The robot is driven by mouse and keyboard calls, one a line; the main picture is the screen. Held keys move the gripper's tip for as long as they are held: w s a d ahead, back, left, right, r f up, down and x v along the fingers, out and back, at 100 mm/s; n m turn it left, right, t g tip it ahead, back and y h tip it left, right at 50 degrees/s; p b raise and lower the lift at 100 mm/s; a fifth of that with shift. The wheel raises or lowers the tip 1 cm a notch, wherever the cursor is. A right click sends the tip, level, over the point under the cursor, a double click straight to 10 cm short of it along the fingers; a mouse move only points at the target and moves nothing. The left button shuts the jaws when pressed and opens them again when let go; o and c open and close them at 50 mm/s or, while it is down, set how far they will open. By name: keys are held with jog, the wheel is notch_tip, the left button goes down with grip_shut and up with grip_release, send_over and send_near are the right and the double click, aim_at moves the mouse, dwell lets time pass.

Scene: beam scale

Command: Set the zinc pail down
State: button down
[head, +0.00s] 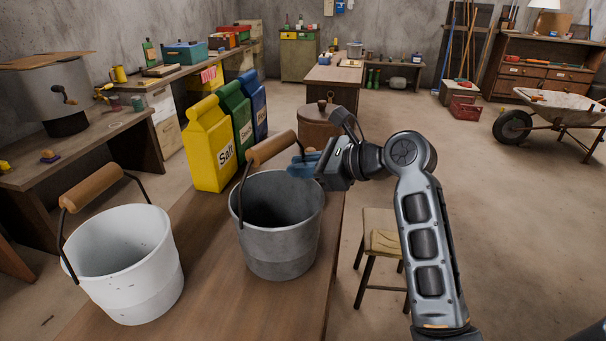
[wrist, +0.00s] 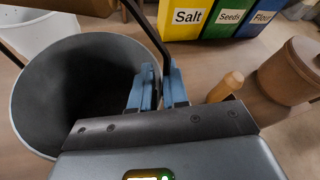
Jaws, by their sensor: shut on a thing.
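The zinc pail (head: 281,238) is the grey metal one at the wooden table's right edge in the head view. It is upright, its handle raised with a wooden grip (head: 271,148). My gripper (head: 304,165) is at the right side of the pail's rim, shut on the dark wire of the handle. In the wrist view the blue fingers (wrist: 161,90) stand on both sides of that wire, beside the open mouth of the pail (wrist: 62,97). I cannot tell whether the pail's base touches the table.
A white pail (head: 125,265) stands left on the table (head: 215,285). Yellow Salt (head: 208,145), green Seeds (head: 234,118) and blue Flour (head: 253,104) bags stand behind. A brown lidded tub (head: 320,127) is behind my gripper. A stool (head: 381,235) is to the right. Bare tabletop lies between the pails.

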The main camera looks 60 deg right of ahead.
jog(key=shift+f, duration=0.9)
jog(key=c, duration=1.1)
grip_release()
jog(key=v, duration=1.2)
jog(key=shift+d, duration=0.1)
